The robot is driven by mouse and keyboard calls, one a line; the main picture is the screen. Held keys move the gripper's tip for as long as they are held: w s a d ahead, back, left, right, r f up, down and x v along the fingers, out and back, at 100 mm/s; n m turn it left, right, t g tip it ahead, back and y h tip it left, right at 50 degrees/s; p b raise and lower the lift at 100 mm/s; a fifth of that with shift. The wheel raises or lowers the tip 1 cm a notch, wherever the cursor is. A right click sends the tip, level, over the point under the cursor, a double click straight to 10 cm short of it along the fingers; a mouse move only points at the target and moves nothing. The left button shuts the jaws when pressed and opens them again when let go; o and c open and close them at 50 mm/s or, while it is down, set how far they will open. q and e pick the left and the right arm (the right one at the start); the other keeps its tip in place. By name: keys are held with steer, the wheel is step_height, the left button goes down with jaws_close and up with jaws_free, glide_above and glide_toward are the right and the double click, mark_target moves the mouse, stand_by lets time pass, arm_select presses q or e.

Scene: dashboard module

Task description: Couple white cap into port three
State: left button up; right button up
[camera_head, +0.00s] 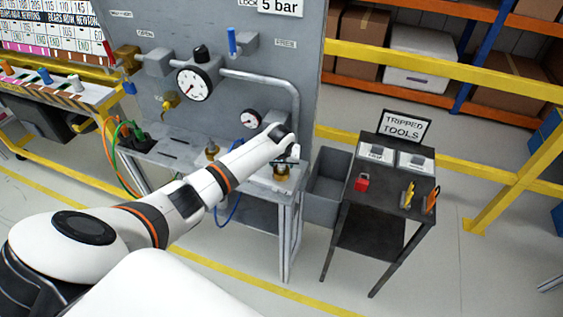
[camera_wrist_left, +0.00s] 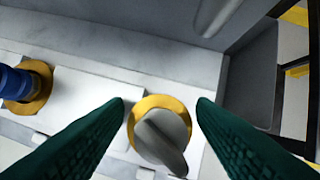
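My left gripper (camera_wrist_left: 162,106) is open, its two dark green fingers apart on either side of a gold-ringed port (camera_wrist_left: 146,103). A grey-white cap (camera_wrist_left: 162,135) with a raised bar grip sits over that gold ring, between the fingers with gaps. I cannot tell how deep it sits. A second gold-ringed port (camera_wrist_left: 40,84) at the left holds a blue cap (camera_wrist_left: 15,82). In the head view my left gripper (camera_head: 286,154) is at the bench's right end, above a gold port (camera_head: 281,170); its fingers are hard to make out. My right gripper is not in view.
A grey panel (camera_head: 255,100) with gauges and pipes stands behind the ports. To the right are a grey bin (camera_head: 323,205) and a dark tool stand (camera_head: 372,222) with a red padlock (camera_head: 362,182). A yellow rail (camera_head: 440,65) runs behind. Hoses hang at the left.

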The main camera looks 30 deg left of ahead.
arm_select(q)
steer(key=v, duration=1.2)
steer(key=shift+c, duration=0.2)
